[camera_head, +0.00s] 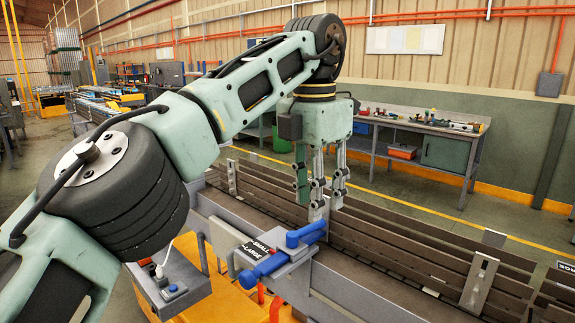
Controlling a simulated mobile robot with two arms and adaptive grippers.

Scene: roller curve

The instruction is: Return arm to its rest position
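My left arm comes in from the left and reaches over the conveyor. My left gripper (320,198) hangs from its end with the fingers pointing down. The fingers are long, straight and spread apart, and no object shows between them. The fingertips are above or close to the conveyor's near side rail; whether they touch it I cannot tell. The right gripper is not in view.
A conveyor with long brown side rails (385,232) runs across the front. A blue handle (263,268) sits on its near edge beside a control box (172,287). A workbench (420,125) with tools stands behind, across open floor.

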